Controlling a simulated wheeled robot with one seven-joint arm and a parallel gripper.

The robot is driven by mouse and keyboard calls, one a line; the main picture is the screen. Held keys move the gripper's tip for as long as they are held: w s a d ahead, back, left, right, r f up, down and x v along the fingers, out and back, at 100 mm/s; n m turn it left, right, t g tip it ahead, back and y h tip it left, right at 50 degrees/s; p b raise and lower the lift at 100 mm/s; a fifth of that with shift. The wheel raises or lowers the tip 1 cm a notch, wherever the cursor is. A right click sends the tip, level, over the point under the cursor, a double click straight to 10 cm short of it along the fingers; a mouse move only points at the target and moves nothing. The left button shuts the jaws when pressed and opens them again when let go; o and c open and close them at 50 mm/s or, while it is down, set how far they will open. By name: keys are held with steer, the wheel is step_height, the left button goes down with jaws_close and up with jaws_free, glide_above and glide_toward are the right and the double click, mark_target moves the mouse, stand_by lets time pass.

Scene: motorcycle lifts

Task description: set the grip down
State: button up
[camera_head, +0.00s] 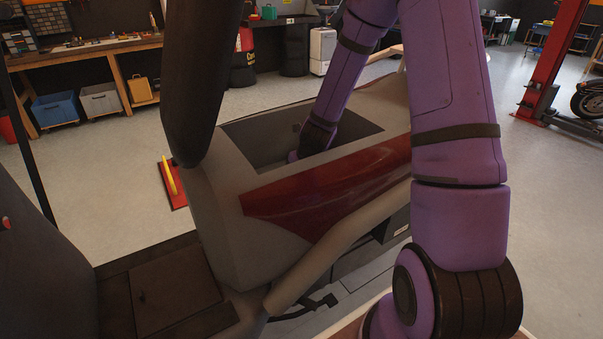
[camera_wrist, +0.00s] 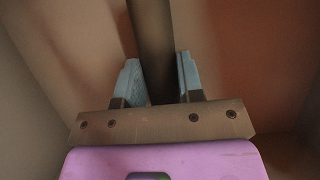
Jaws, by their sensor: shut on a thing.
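In the wrist view, my gripper (camera_wrist: 156,78) has its two pale grey fingers on either side of a dark brown bar, which I take to be the grip (camera_wrist: 152,32). The bar runs away from the palm between the fingers, and its far end leaves the top of the picture. Tan and orange-brown walls surround it. In the head view, my purple arm reaches down into the open recess (camera_head: 249,144) of a grey body with a dark red side panel (camera_head: 320,196). My gripper and the grip are hidden inside there.
A red flat thing with a yellow bar (camera_head: 172,184) lies on the floor to the left. A workbench (camera_head: 85,48) with bins below stands at the back left. A red lift post (camera_head: 553,60) stands at the right. Open floor lies between.

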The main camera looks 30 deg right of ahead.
steer(key=o, duration=0.9)
steer(key=shift+f, duration=0.1)
steer(key=s+a+r+n, duration=0.2)
steer(key=s+r+n, duration=0.2)
steer(key=r, duration=0.4)
steer(key=s+a+r+n+y, duration=0.1)
steer(key=s+a+r+n, duration=0.1)
steer(key=s+r+n, duration=0.2)
steer(key=s+a+r+n, duration=0.3)
steer(key=s+r+n, duration=0.2)
steer(key=r+n, duration=0.3)
step_height(320, 180, up, 4)
steer(key=shift+s+r+t+y, duration=0.1)
steer(key=shift+r+t+y, duration=0.1)
steer(key=shift+t+y, duration=0.2)
steer(key=s+r+n, duration=0.2)
steer(key=s+n, duration=0.3)
steer(key=n, duration=0.1)
steer(key=s+a+r+n+h, duration=0.1)
steer(key=s+r+n, duration=0.2)
steer(key=s+n, duration=0.3)
steer(key=s+r+n, duration=0.2)
steer(key=s+n, duration=0.3)
steer(key=n, duration=0.3)
steer(key=shift+s+a+r+h, duration=0.25)
steer(key=shift+r+h, duration=0.05)
steer(key=shift+h, duration=0.1)
